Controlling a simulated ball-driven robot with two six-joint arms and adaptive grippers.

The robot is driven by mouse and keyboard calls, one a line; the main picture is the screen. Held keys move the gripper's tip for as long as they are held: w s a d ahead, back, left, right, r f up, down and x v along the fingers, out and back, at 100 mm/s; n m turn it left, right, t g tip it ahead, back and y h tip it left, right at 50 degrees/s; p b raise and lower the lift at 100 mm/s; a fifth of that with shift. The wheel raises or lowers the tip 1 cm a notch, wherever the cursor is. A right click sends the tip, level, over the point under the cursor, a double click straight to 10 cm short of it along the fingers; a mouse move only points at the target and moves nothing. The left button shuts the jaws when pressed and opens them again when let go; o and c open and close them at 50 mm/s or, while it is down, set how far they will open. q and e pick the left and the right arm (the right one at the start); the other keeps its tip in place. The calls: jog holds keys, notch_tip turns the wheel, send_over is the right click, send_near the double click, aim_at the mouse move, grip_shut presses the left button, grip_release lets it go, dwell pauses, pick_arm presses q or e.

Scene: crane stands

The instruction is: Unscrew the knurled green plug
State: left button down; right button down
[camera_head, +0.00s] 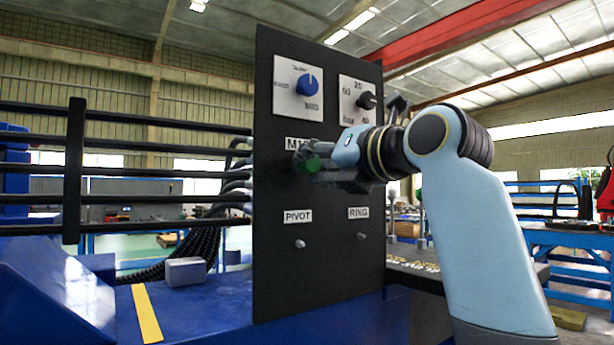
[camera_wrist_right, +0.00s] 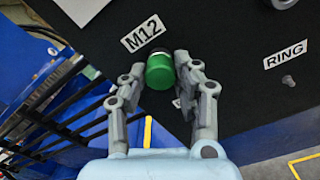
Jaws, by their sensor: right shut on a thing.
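The green plug (camera_head: 308,163) sits at the face of the black panel (camera_head: 275,275), just below the M12 label. In the right wrist view the green plug (camera_wrist_right: 160,71) shows as a short green cylinder with a pale ring and a dark part at its panel end. My right gripper (camera_head: 312,160) has its fingers on either side of the plug and is shut on it. In the right wrist view the right gripper's fingertips (camera_wrist_right: 160,68) flank the plug. Whether the plug is still threaded in cannot be told. My left gripper is not in view.
The panel carries a blue knob (camera_head: 307,84) and a black knob (camera_head: 367,100) above. Small pegs under the PIVOT (camera_head: 299,244) and RING (camera_head: 362,237) labels stick out below. Dark hoses (camera_head: 230,180) run into the panel's left edge.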

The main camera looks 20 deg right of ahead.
jog(key=shift+f+n, duration=0.2)
jog(key=shift+n, duration=0.5)
jog(key=c, duration=0.9)
grip_release()
jog(key=shift+s+r, duration=0.1)
jog(key=shift+r, duration=0.05)
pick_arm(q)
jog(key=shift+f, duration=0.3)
pick_arm(e)
jog(key=shift+c, duration=0.8)
